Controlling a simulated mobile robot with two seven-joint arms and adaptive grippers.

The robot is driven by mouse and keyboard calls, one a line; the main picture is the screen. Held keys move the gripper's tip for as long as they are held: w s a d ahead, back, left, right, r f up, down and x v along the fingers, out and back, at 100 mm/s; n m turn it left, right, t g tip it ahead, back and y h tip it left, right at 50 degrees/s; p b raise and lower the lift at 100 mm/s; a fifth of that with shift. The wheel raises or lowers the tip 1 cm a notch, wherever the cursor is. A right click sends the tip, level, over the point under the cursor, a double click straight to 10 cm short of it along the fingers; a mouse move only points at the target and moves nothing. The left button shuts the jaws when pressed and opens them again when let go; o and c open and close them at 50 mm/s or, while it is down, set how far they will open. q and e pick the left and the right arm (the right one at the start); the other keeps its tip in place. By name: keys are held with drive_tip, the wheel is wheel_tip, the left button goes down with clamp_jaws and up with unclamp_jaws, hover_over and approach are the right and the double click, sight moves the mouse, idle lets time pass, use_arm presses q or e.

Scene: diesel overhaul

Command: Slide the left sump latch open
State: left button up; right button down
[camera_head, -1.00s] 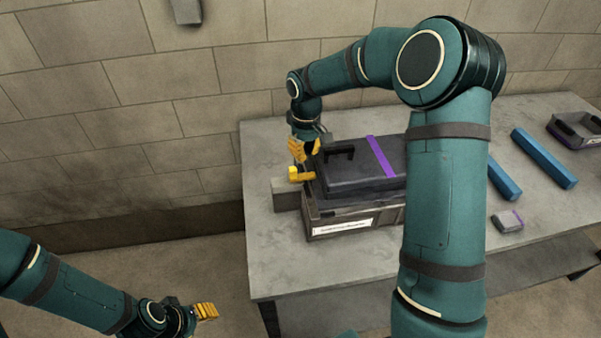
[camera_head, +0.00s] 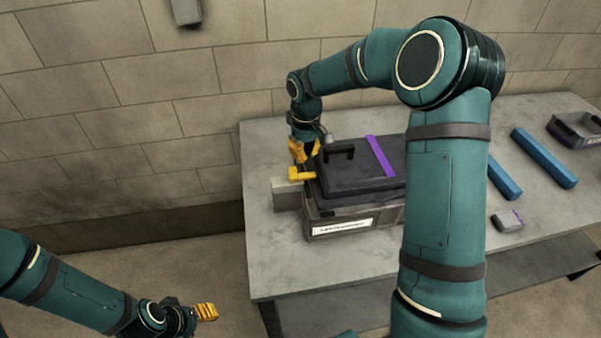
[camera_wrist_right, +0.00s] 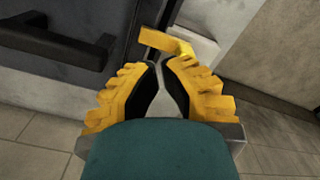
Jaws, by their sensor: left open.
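The dark sump case (camera_head: 345,183), with a black handle and a purple stripe, sits on a grey box on the table. The yellow latch (camera_head: 300,174) projects at its left edge; it also shows in the right wrist view (camera_wrist_right: 165,43), at the dark lid's edge. My right gripper (camera_head: 304,158) reaches down just behind the latch. In the right wrist view its fingertips (camera_wrist_right: 160,64) are nearly together just below the latch, with nothing visible between them. Whether they touch the latch is unclear. My left gripper (camera_head: 207,312) is open, low at the left, away from the table.
A pale grey block (camera_head: 287,195) stands beside the box's left end. My right arm covers the box's right end. Blue bars (camera_head: 544,158), a small grey piece (camera_head: 508,220) and a dark tray (camera_head: 575,130) lie at the right. The table's front left is clear.

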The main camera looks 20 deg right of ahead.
sight(290, 169)
drive_tip(key=shift+f+b, duration=1.2)
drive_tip(key=shift+f, duration=0.8)
drive_tip(key=shift+r+p, duration=0.25)
drive_tip(key=shift+p, duration=0.05)
drive_tip(key=shift+w+a, duration=0.25)
drive_tip(key=shift+a, duration=0.7)
drive_tip(key=shift+w+a, duration=0.1)
drive_tip(key=shift+a, duration=0.25)
drive_tip(key=shift+w+a, duration=0.1)
drive_tip(key=shift+a, duration=0.2)
drive_tip(key=shift+w+a, duration=0.1)
drive_tip(key=shift+a, duration=0.25)
drive_tip(key=shift+w+a, duration=0.1)
drive_tip(key=shift+a, duration=0.25)
drive_tip(key=shift+w+a, duration=0.25)
drive_tip(key=shift+a, duration=0.75)
drive_tip(key=shift+w+a, duration=0.25)
drive_tip(key=shift+a, duration=0.75)
drive_tip(key=shift+a, duration=0.15)
